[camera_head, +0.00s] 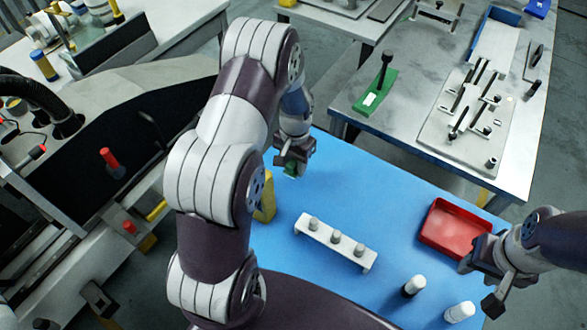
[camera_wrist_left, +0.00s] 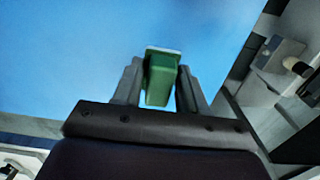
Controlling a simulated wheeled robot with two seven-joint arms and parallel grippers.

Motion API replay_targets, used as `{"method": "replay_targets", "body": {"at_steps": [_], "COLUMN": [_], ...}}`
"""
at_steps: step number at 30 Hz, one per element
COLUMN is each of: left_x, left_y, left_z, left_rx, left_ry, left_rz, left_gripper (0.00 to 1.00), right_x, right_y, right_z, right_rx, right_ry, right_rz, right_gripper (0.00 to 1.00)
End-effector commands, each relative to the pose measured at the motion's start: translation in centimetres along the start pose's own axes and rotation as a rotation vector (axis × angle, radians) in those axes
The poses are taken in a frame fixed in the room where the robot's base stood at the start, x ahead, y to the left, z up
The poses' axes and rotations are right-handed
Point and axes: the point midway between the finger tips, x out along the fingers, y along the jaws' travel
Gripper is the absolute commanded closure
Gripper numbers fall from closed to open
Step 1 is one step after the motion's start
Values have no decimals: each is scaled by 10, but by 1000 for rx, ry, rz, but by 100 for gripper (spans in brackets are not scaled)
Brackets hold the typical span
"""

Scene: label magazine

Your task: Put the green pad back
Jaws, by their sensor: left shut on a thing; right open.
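The green pad (camera_wrist_left: 160,80) is a small green block with a pale edge, held between the two fingers of my left gripper (camera_wrist_left: 160,92) in the left wrist view. In the head view my left gripper (camera_head: 291,162) is over the far left part of the blue table top, and only a little of the pad (camera_head: 291,169) shows below its fingers. I cannot tell whether the pad touches the table. My right gripper (camera_head: 481,284) is open and empty at the right, beside the red tray (camera_head: 427,238).
A white rack (camera_head: 318,236) with three grey pegs stands mid-table. A dark-and-white cylinder (camera_head: 413,286) and a white cylinder (camera_head: 459,312) stand at the front right. A yellow object (camera_head: 265,202) is partly hidden by my left arm. The blue table (camera_head: 370,190) is clear behind the rack.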

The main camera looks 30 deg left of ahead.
Motion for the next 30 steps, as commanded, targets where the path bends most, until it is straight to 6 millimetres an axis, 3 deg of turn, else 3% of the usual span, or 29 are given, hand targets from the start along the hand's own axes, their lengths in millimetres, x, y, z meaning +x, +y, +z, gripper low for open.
{"method": "replay_targets", "body": {"at_steps": [8, 19, 20, 22, 30], "left_x": [39, 46, 46, 45, 44], "left_y": [-1, -1, -1, -1, -1], "left_z": [-2, -2, -2, -2, -2], "left_rx": [0, 0, 0, 0, 0], "left_ry": [-2, 0, 0, 0, 0], "left_rz": [0, 0, 0, 0, 0], "left_gripper": [87, 87, 55, 33, 33], "right_x": [-10, -6, -6, -6, -7], "right_y": [0, 0, 0, 0, 0], "right_z": [-1, 0, 0, -1, -1], "right_rx": [0, 0, 0, 0, 0], "right_ry": [0, 0, 0, 0, 0], "right_rz": [0, 0, 0, 0, 0], "right_gripper": [57, 57, 57, 57, 57]}}
